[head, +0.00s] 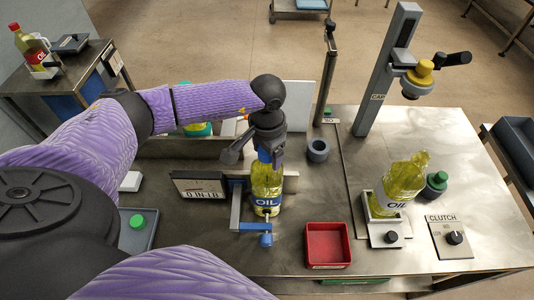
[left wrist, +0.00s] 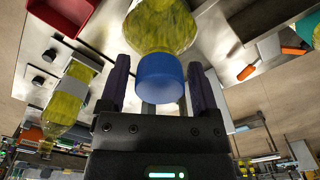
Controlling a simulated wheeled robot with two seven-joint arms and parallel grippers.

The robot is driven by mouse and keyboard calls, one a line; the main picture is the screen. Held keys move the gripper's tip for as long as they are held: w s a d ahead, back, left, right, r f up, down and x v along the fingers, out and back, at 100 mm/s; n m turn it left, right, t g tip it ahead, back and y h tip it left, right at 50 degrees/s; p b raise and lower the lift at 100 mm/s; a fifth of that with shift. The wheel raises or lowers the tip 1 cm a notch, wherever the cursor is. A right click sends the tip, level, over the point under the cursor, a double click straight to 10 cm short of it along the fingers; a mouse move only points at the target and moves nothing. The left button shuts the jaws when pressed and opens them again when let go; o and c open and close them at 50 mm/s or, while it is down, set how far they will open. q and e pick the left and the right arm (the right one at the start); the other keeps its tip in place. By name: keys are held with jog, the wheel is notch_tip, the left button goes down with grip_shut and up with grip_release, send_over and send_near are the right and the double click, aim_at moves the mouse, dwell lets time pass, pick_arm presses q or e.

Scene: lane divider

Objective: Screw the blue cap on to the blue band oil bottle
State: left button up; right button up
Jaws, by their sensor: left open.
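The blue band oil bottle (head: 266,196) stands upright against the blue clamp (head: 237,205) in the middle of the table in the head view. The blue cap (left wrist: 158,78) sits at the top of this bottle, in line with its neck; whether it is threaded tight I cannot tell. My left gripper (head: 266,150) is right above the bottle, pointing down. In the left wrist view its two dark fingers (left wrist: 159,88) stand on either side of the cap, with gaps between. My right gripper is not in view.
A second oil bottle (head: 398,188) leans in a holder at the right, near the grey post (head: 388,70) with a yellow knob. A red tray (head: 327,243) is at the front. A grey ring (head: 318,150) and a sign plate (head: 199,187) flank the blue band bottle.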

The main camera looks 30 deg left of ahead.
pick_arm(q)
jog(key=n, duration=0.4)
jog(key=shift+n, duration=0.4)
jog(key=n, duration=0.5)
jog(key=c, duration=0.7)
jog(key=m, duration=0.4)
jog(key=shift+m, duration=0.4)
jog(key=shift+c, duration=0.5)
jog(key=m, duration=0.7)
jog(key=o, duration=0.8)
